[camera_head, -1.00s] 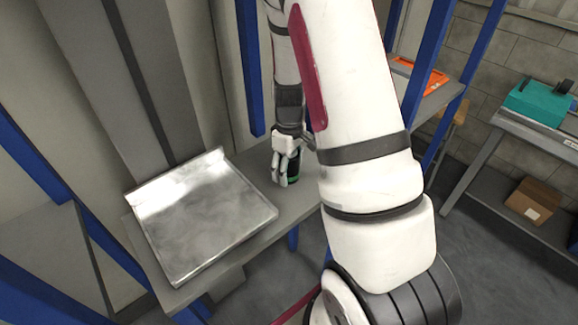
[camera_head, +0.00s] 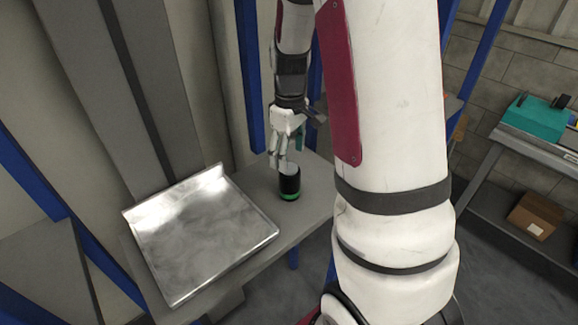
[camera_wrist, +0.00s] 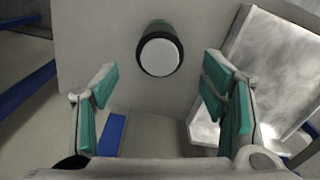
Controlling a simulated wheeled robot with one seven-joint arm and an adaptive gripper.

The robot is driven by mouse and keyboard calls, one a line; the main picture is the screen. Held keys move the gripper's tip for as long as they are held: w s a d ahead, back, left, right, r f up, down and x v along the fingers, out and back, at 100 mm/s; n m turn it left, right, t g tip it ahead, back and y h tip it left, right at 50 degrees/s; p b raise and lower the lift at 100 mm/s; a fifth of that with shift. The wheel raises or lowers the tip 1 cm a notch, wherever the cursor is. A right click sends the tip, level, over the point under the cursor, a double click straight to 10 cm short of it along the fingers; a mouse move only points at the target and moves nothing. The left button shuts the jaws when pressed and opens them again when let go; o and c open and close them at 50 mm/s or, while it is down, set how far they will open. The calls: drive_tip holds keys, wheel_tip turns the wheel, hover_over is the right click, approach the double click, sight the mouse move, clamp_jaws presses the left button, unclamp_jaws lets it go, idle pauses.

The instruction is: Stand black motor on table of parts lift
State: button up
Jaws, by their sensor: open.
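The black motor (camera_head: 289,186) stands upright on the grey table (camera_head: 314,200), with a green band at its base and a pale top. In the wrist view the motor (camera_wrist: 160,50) shows its round white end, beyond the fingertips and between their lines. My gripper (camera_head: 281,160) is above and slightly left of the motor in the head view, apart from it. In the wrist view my gripper (camera_wrist: 158,85) is open and empty, its green-padded fingers spread wide.
A shiny metal tray (camera_head: 200,235) lies on the table to the left of the motor. Blue posts (camera_head: 249,75) rise behind the table. A teal case (camera_head: 537,118) and a cardboard box (camera_head: 534,215) are on a separate bench at the right.

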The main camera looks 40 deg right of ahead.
drive_tip(key=shift+r, duration=0.4)
drive_tip(key=s+a+r+m+t, duration=0.3)
drive_tip(key=s+a+r+t, duration=0.2)
drive_tip(key=s+a+r, duration=1.2)
drive_tip(key=shift+a+r, duration=0.25)
drive_tip(key=shift+a, duration=0.25)
drive_tip(key=shift+s, duration=0.1)
drive_tip(key=shift+r, duration=0.1)
